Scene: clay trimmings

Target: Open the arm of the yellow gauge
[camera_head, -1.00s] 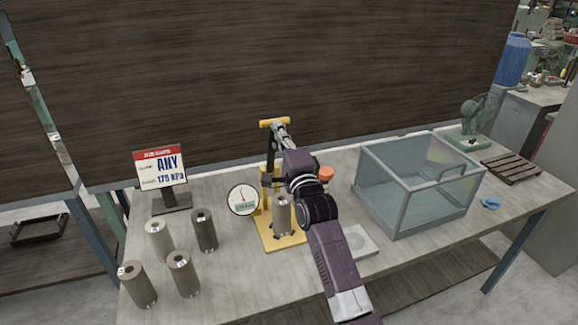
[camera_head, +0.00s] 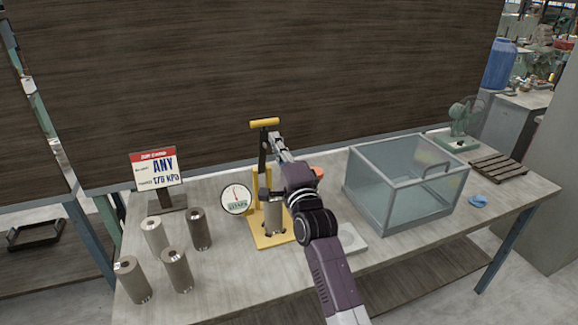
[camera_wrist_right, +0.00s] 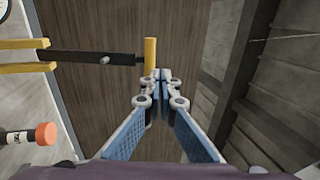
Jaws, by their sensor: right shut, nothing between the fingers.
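The yellow gauge (camera_head: 257,240) stands mid-table with a round white dial (camera_head: 236,199) on its left and a grey cylinder (camera_head: 273,216) on its base. Its dark arm (camera_head: 263,155) stands raised, with a yellow crossbar handle (camera_head: 264,123) on top. The handle (camera_wrist_right: 150,52) and dark arm (camera_wrist_right: 95,56) also show in the right wrist view. My right gripper (camera_head: 274,138) is shut and empty, just right of and below the handle. Its fingertips (camera_wrist_right: 161,76) look very close to the handle's end; contact cannot be told. My left gripper is out of view.
Several grey cylinders (camera_head: 198,230) and a sign (camera_head: 154,170) stand at the left. An orange-capped item (camera_wrist_right: 44,134) is beside the gauge. A glass box (camera_head: 400,190), blue cloth (camera_head: 478,201), green fan (camera_head: 460,120) and wooden rack (camera_head: 498,166) are at the right.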

